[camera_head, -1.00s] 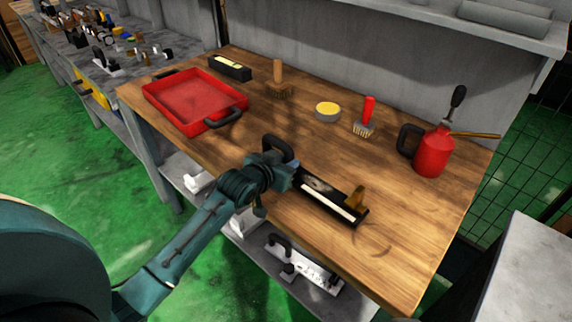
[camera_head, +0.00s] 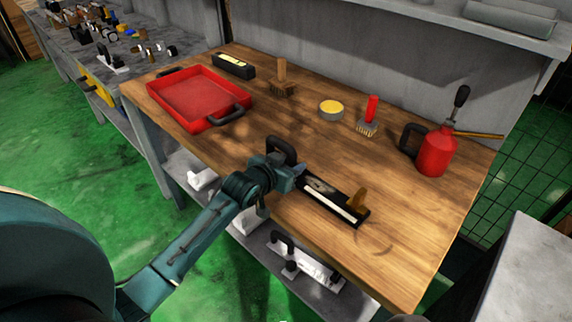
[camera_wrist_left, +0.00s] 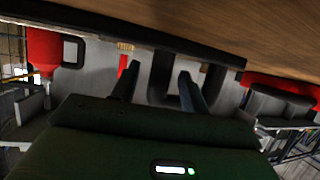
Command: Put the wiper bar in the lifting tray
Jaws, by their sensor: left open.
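The wiper bar (camera_head: 322,203), long and black with a pale strip and a brass-coloured piece at its right end, lies on the wooden bench near the front edge. A black loop handle (camera_head: 279,146) rises by its left end and seems to belong to it. My left gripper (camera_head: 299,172) is open at the bar's left part and hides some of it. In the left wrist view the loop handle (camera_wrist_left: 158,72) shows between my open fingers; I cannot tell whether they touch it. The red lifting tray (camera_head: 203,92), with black handles, is at the bench's back left. My right gripper is out of view.
Behind the bar are a wooden-handled brush (camera_head: 281,80), a yellow-topped tin (camera_head: 331,110) and a red-handled brush (camera_head: 368,116). A red oil can (camera_head: 434,152) stands at the right. The bench middle is clear.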

